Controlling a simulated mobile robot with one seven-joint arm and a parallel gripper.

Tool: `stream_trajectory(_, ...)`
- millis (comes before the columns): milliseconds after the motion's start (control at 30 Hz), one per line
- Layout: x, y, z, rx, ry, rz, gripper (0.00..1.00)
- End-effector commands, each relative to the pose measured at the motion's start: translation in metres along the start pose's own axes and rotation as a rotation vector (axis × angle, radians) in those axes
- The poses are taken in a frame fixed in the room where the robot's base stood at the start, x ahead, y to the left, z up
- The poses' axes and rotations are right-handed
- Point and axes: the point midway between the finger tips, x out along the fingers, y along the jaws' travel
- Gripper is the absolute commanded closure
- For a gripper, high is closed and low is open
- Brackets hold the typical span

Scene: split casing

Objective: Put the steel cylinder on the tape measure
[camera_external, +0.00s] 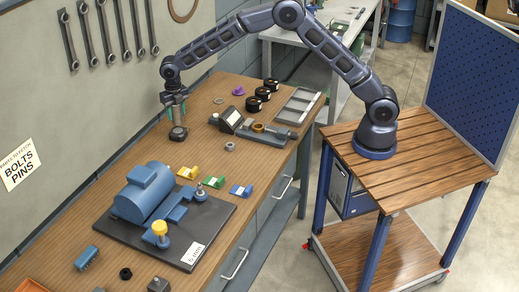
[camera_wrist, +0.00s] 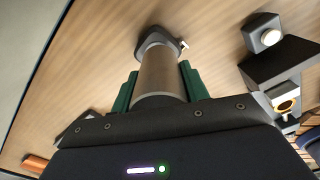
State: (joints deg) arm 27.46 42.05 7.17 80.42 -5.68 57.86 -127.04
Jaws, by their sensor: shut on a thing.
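My gripper (camera_external: 176,106) points down over the far left part of the wooden bench, near the wall. Its green fingers are shut on the steel cylinder (camera_wrist: 157,74), which stands upright between them; its grey side also shows in the external view (camera_external: 177,117). The tape measure (camera_external: 178,134) is a small dark block on the bench right below the cylinder. In the wrist view the tape measure (camera_wrist: 153,36) shows just beyond the cylinder's far end, with its metal tip poking out to the right. The cylinder's lower end looks at or very near the tape measure's top; I cannot tell whether they touch.
To the right stand a dark sloped device (camera_external: 231,119) and several black spools (camera_external: 263,93). A nut (camera_external: 230,147) lies nearer. The blue casing (camera_external: 143,193) on its black plate (camera_external: 120,240) and small coloured boxes (camera_external: 187,172) fill the front. Bare wood surrounds the tape measure.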

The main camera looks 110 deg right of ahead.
Motion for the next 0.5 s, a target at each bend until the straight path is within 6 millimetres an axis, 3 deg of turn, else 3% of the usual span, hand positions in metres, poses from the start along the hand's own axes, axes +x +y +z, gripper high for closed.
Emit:
stream_trajectory(233,0.027,0.001,0.000,0.000,-0.002,0.002,1.00)
stream_trajectory(500,0.032,0.001,0.001,0.000,-0.002,0.003,1.00)
